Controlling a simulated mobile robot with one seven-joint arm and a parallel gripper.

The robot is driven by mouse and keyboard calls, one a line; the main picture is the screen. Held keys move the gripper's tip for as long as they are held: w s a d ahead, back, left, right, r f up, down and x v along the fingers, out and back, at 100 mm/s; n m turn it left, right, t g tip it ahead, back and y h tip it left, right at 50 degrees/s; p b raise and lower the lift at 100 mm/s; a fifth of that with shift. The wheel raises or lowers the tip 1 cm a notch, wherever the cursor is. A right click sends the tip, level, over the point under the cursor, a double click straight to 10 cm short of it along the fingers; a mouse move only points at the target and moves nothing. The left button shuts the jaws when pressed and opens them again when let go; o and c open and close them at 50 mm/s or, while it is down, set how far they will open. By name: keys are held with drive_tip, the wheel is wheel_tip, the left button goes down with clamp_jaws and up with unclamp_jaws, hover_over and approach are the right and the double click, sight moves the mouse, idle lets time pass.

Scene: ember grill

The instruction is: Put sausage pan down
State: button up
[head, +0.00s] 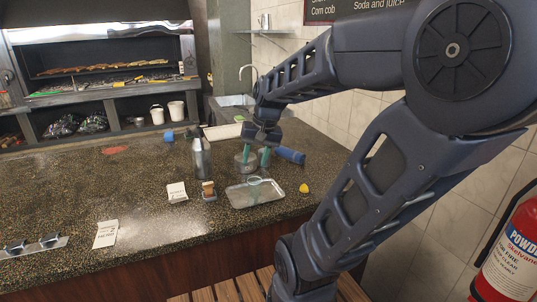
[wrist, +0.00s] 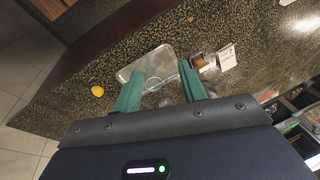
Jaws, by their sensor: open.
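My gripper (head: 255,155) hangs over the back of the counter, behind the metal tray, with its two green fingers pointing down and spread apart. A round grey metal pan (head: 245,164) stands at the fingers, partly hidden by them; I cannot tell whether they touch it. In the wrist view the green fingers (wrist: 163,92) are apart, with no thing clearly clamped between them. A shallow metal tray (head: 240,197) lies in front, and a thin ring-shaped utensil (head: 255,181) shows over it. The tray also shows beyond the fingers in the wrist view (wrist: 147,62). No sausages can be made out in the pan.
A grey bottle (head: 201,158) stands close left of the gripper, and a blue cylinder (head: 289,155) lies close right. A lemon (head: 304,188), a small brown item (head: 208,190) and paper cards (head: 176,192) surround the tray. The counter's left middle is mostly clear.

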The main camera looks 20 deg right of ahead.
drive_tip(key=s+n, duration=0.1)
drive_tip(key=s+d+r+n+t+h, duration=0.1)
drive_tip(key=s+d+r+t+h, duration=0.1)
drive_tip(key=s, duration=0.1)
drive_tip(key=shift+s+d+r+n, duration=0.1)
drive_tip(key=shift+d+r+n, duration=0.15)
drive_tip(key=shift+n, duration=0.15)
idle(1.1)
